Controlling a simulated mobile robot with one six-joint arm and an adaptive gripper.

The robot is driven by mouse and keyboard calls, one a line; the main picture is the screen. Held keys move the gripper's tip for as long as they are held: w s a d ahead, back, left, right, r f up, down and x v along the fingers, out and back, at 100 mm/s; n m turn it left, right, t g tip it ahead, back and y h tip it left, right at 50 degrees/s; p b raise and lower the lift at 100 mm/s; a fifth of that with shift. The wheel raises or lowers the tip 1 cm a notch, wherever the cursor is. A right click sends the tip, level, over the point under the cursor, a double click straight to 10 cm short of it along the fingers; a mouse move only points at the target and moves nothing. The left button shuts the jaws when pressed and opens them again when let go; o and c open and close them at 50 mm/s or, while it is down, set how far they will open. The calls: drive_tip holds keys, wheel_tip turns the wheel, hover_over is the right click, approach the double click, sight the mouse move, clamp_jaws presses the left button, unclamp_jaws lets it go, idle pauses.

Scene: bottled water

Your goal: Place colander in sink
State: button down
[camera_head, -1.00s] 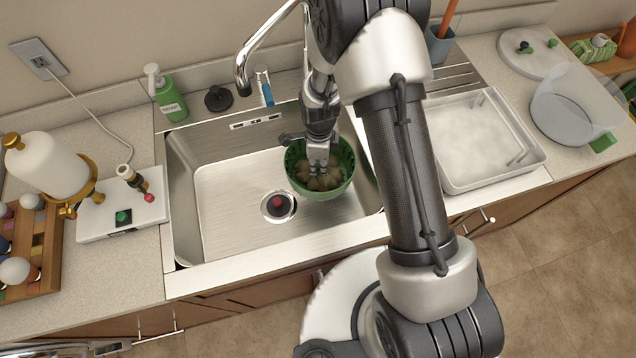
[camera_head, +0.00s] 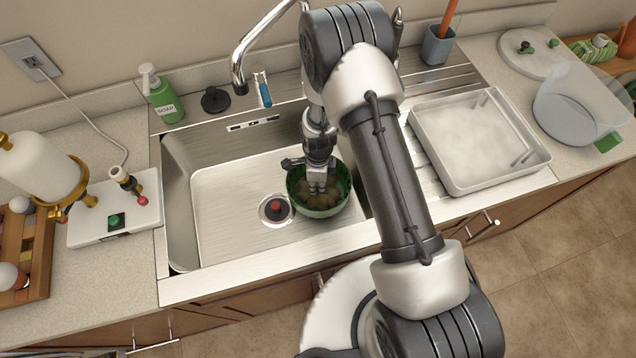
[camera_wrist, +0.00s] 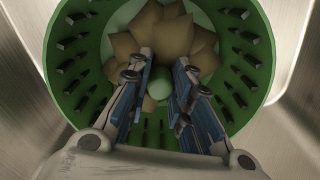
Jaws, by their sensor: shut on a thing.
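The green colander (camera_head: 321,208) is in the right part of the steel sink (camera_head: 235,215). In the wrist view the colander (camera_wrist: 262,50) shows slotted walls and brown, petal-like pieces inside it around a green knob in the middle. My gripper (camera_head: 317,188) points down into the colander. In the wrist view my gripper (camera_wrist: 160,85) has its fingers close around the green knob. Whether the colander's base touches the sink floor is hidden.
The drain with a red plug (camera_head: 275,208) lies left of the colander. The faucet (camera_head: 245,55) and soap bottle (camera_head: 162,95) stand behind the sink. A white tray (camera_head: 480,183) rests on the drainboard to the right. The sink's left side is clear.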

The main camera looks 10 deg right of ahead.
drive_tip(key=shift+f, duration=0.2)
drive_tip(key=c, duration=1.4)
unclamp_jaws()
drive_tip(key=shift+c, duration=0.2)
drive_tip(key=shift+r, duration=0.15)
wheel_tip(320, 180, up, 12)
drive_tip(key=p, duration=0.3)
drive_tip(key=s+d+r+n+t, duration=0.1)
drive_tip(key=d+r+n, duration=0.15)
drive_tip(key=r, duration=0.55)
drive_tip(key=s+d+r+n, duration=0.1)
drive_tip(key=r+n, duration=0.2)
drive_tip(key=r, duration=0.5)
drive_tip(key=s+d+r+n+t, duration=0.1)
drive_tip(key=s+r+n, duration=0.15)
drive_tip(key=r, duration=0.45)
drive_tip(key=s+d+r+n+t, duration=0.1)
drive_tip(key=s+d+r+n, duration=0.1)
drive_tip(key=s+r+n, duration=0.4)
drive_tip(key=s+d+r+n+t, duration=0.1)
drive_tip(key=s+d+r+n, duration=0.2)
drive_tip(key=s+r+n, duration=0.3)
drive_tip(key=s, duration=0.4)
drive_tip(key=shift+s+r+t, duration=0.25)
drive_tip(key=shift+s+t, duration=0.05)
drive_tip(key=shift+s, duration=0.05)
